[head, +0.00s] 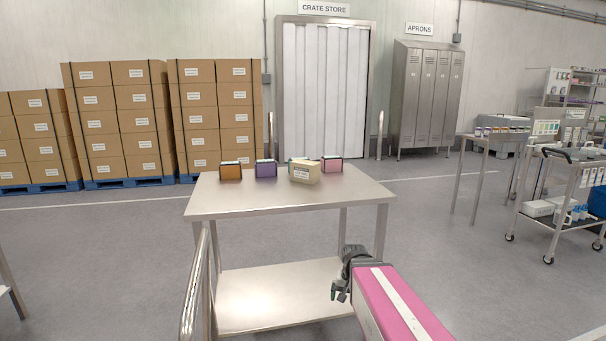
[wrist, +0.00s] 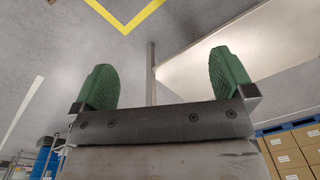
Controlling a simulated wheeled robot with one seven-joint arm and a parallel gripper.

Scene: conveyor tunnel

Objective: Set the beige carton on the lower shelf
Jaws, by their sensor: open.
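The beige carton (head: 305,172) sits upright on the steel table's top (head: 290,200), right of the middle, with a white label on its front. The lower shelf (head: 262,300) of the same table is bare where it shows; my arm hides its right end. My gripper (head: 339,292) is in front of the table's right side, low and well below the carton. In the wrist view, its green fingers (wrist: 164,76) are wide apart with nothing between them. A pale flat panel (wrist: 235,42) and a table leg (wrist: 151,85) show beyond the fingers. The carton is not in the wrist view.
An orange box (head: 230,171), a purple box (head: 265,169) and a pink box (head: 332,165) stand near the carton; a teal item is partly hidden behind it. A metal rail (head: 192,290) rises at the table's front left. A cart (head: 560,205) stands right, with open floor between.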

